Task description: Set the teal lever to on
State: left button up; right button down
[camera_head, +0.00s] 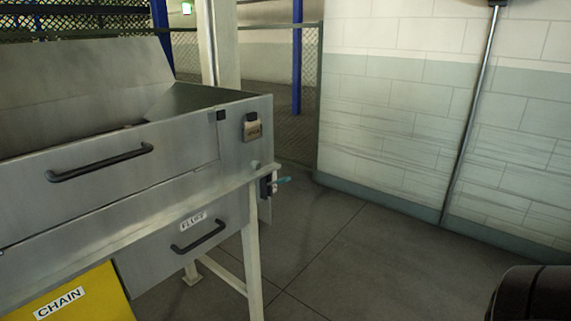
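The teal lever (284,181) is small and sticks out to the right from a dark switch box (268,184). The box sits on the right end of the grey metal machine (190,150), just below the pale frame rail. The lever points roughly sideways and slightly up. It is too small to read any on or off marking. Neither of my grippers shows in the head view, and nothing touches the lever.
The machine has black handles (100,162) and a yellow panel marked CHAIN (75,295). A pale frame leg (252,255) stands below the lever. The floor (350,255) right of the machine is clear up to the block wall (410,130) with its vertical pipe (472,110).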

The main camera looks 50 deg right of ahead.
aim_at(284, 180)
jog(key=i+l, duration=0.1)
jog(key=l, duration=0.25)
jog(key=i+l, duration=0.1)
jog(key=l, duration=0.3)
jog(key=i+l, duration=0.1)
jog(key=l, duration=0.25)
jog(key=i+l, duration=0.1)
jog(key=l, duration=0.3)
